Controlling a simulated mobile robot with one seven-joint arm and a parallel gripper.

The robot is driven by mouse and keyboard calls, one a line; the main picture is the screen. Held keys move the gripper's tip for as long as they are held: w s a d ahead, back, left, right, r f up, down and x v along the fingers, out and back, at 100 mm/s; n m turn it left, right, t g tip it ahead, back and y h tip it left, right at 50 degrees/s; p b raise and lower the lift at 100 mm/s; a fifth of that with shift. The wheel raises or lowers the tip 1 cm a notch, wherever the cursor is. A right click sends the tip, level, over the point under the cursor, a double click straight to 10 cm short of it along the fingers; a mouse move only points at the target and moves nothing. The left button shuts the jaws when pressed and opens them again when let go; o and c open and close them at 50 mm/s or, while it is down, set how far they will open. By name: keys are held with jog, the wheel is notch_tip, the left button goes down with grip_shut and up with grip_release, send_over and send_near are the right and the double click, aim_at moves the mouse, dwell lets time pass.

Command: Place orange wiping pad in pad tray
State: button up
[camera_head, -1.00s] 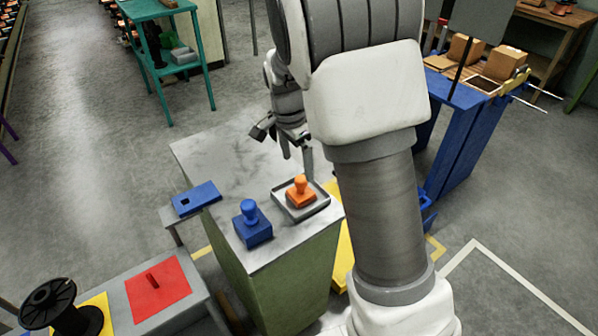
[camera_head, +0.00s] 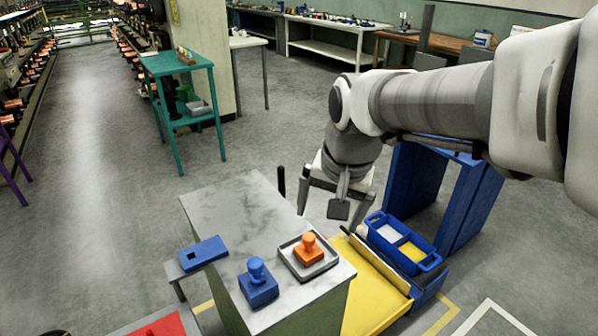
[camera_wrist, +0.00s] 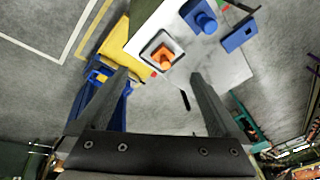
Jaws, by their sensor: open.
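The orange wiping pad (camera_head: 308,249), a block with a round knob handle, sits upright inside the grey square pad tray (camera_head: 317,271) on the marble-topped cabinet's near right corner. My gripper (camera_head: 335,203) is open and empty, up and beyond the pad, apart from it and the tray. In the wrist view my gripper's fingers (camera_wrist: 158,76) are spread, and between and beyond them show the orange pad (camera_wrist: 165,58) and the tray (camera_wrist: 147,50).
A blue pad with a knob (camera_head: 258,284) stands left of the tray. A blue plate with a square hole (camera_head: 203,252) lies at the cabinet's left. A blue two-compartment bin (camera_head: 437,264) stands right of it. The marble top's far part (camera_head: 235,205) is clear.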

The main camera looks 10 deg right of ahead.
jog(key=s+r+n+t, duration=0.1)
jog(key=s+n, duration=0.4)
jog(key=s, duration=0.5)
jog(key=shift+s+d+r+n+t, duration=0.15)
jog(key=shift+s+n+t, duration=0.2)
jog(key=shift+t, duration=0.25)
jog(key=shift+r, duration=0.1)
notch_tip(320, 180, up, 6)
jog(key=p, duration=0.6)
jog(key=shift+r, duration=0.1)
